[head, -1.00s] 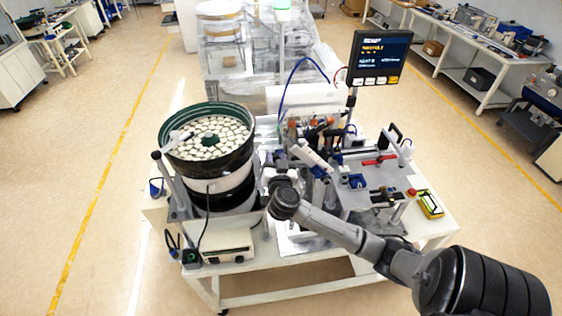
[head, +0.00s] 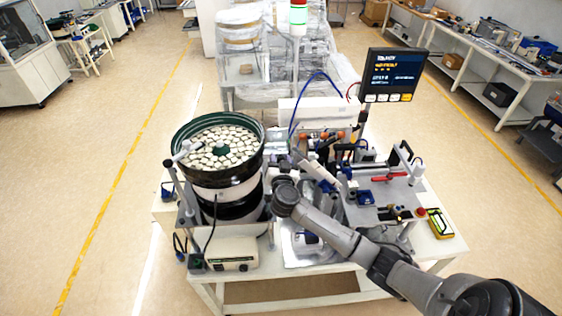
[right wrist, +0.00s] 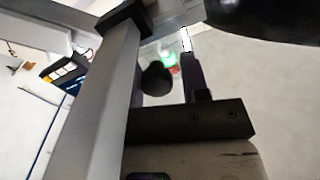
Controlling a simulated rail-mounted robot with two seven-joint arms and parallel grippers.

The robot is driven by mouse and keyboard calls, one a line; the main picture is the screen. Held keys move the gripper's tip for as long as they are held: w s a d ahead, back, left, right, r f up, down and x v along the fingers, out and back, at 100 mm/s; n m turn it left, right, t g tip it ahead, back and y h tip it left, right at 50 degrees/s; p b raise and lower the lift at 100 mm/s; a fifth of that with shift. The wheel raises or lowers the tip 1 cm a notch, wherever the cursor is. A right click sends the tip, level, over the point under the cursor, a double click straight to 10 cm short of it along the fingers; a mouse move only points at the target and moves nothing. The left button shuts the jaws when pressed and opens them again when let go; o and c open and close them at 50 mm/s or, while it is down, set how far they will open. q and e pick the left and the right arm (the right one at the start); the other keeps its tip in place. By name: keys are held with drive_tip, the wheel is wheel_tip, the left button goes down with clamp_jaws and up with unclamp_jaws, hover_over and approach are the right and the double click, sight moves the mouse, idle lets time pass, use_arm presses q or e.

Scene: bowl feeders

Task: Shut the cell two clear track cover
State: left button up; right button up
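My right arm reaches from the lower right of the head view to the gap between the bowl feeder (head: 217,150) and the station. The right gripper (head: 284,186) is mostly hidden by its own wrist there. In the right wrist view the right gripper (right wrist: 162,62) appears open, with one dark finger clear and the other largely behind a grey bar (right wrist: 104,100). A round black knob (right wrist: 155,78) shows between the fingers, with a gap beside it. I cannot make out the clear track cover or its angle. My left gripper is out of view.
A screen on a post (head: 391,75) stands behind the station, and a light tower (head: 298,18) rises further back. A white control box (head: 231,254) sits at the front of the table. A yellow device (head: 440,223) lies at its right edge. The floor on both sides is clear.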

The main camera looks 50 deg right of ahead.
drive_tip(key=shift+o, duration=0.6)
drive_tip(key=shift+d+f, duration=0.1)
drive_tip(key=shift+d, duration=0.1)
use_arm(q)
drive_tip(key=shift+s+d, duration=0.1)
use_arm(e)
drive_tip(key=shift+s+d, duration=0.15)
drive_tip(key=shift+s, duration=0.05)
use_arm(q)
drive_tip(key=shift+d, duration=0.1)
use_arm(e)
drive_tip(key=shift+s+a+r, duration=0.2)
drive_tip(key=shift+s+a, duration=0.15)
drive_tip(key=shift+a, duration=0.15)
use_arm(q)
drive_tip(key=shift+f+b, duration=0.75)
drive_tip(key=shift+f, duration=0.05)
use_arm(e)
drive_tip(key=v, duration=1.2)
drive_tip(key=shift+s+a, duration=0.15)
drive_tip(key=shift+a, duration=0.25)
